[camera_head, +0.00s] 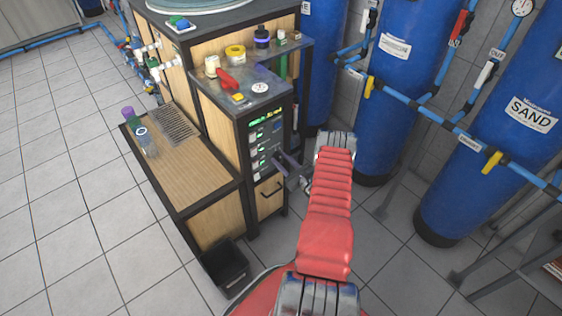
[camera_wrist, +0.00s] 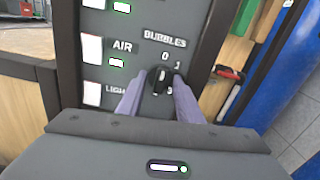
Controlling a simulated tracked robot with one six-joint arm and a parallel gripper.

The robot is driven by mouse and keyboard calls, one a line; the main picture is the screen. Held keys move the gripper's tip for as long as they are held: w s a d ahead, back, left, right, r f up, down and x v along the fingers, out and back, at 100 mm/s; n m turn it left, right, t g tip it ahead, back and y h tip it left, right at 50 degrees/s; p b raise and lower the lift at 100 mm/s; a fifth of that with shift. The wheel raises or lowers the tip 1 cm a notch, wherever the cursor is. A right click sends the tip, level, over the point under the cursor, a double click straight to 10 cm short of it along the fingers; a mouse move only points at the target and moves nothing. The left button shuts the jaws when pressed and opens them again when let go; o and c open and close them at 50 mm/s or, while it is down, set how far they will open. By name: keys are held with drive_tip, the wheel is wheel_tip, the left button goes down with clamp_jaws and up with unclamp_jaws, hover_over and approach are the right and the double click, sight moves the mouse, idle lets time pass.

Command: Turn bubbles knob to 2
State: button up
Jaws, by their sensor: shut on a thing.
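The black bubbles knob (camera_wrist: 159,79) sits on the dark control panel under the printed word BUBBLES. My gripper (camera_wrist: 160,92) has one grey-purple finger on each side of the knob and is shut on it. I cannot tell exactly which mark the knob points to. In the head view, my gripper (camera_head: 281,166) is at the front of the panel (camera_head: 257,160), and the knob itself is hidden or too small to tell.
White switches with green lights, one labelled AIR (camera_wrist: 90,50), lie left of the knob. Below the panel is a wooden drawer (camera_head: 269,202) with a handle. A shelf (camera_head: 244,97) with small items is above. Blue tanks (camera_head: 394,95) stand to the right.

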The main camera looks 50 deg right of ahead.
drive_tip(key=shift+m, duration=0.4)
drive_tip(key=m, duration=0.7)
drive_tip(key=shift+m, duration=0.4)
drive_tip(key=m, duration=0.4)
drive_tip(key=shift+m, duration=0.3)
drive_tip(key=m, duration=0.4)
drive_tip(key=shift+m, duration=0.3)
drive_tip(key=shift+d, duration=0.1)
drive_tip(key=o, duration=0.8)
drive_tip(key=shift+c, duration=0.2)
